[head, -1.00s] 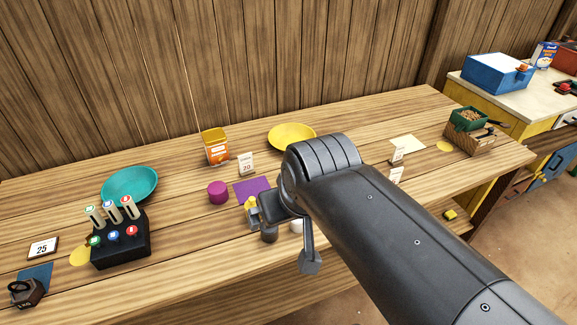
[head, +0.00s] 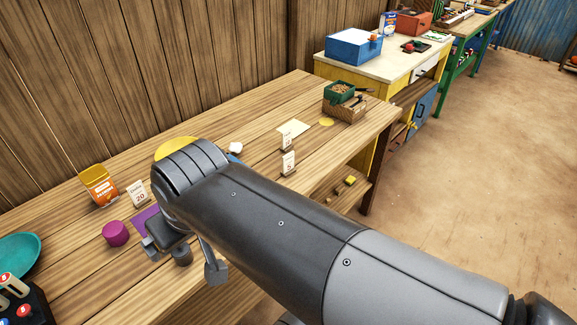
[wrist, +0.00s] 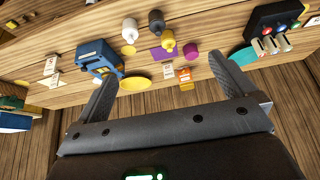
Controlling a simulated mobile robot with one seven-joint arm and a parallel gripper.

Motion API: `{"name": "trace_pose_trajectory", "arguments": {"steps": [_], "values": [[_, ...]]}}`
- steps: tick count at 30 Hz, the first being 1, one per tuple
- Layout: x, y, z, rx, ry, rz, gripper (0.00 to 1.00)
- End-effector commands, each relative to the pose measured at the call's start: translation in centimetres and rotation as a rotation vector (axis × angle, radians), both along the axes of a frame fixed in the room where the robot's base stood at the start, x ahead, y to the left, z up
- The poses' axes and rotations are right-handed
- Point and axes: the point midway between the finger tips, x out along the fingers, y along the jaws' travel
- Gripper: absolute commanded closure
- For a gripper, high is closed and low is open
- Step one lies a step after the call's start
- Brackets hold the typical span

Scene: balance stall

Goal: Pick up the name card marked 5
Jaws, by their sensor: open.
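The name card marked 5 (head: 289,163) stands upright near the front edge of the wooden table, toward its right end in the head view. A similar card (head: 287,140) stands just behind it; its marking is too small to read. In the wrist view two pale cards show at the far left, markings unreadable. My gripper (wrist: 163,72) is open and empty, its two fingers spread over the table's middle. In the head view my arm hides part of the table, and the gripper is well left of the card.
An orange-and-yellow box (head: 98,185), a card marked 20 (head: 138,194) and a purple cylinder (head: 115,233) stand at the left. A blue device (wrist: 98,57) lies near the fingers in the wrist view. A green box (head: 340,91) sits at the table's right end.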

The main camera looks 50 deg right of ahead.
Motion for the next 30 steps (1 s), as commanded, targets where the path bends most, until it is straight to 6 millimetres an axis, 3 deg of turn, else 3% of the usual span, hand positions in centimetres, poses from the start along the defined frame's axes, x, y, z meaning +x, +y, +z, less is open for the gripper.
{"name": "trace_pose_trajectory", "arguments": {"steps": [7, 18, 26, 30], "values": [[0.0, 0.0, 0.0, 0.000, 0.000, 0.000, 0.00], [0.0, 0.0, 0.0, 0.000, 0.000, 0.000, 0.27], [0.3, -0.1, 0.1, -0.004, 0.004, -0.002, 0.27], [2.0, -1.1, 0.8, -0.037, 0.031, -0.016, 0.27]]}}
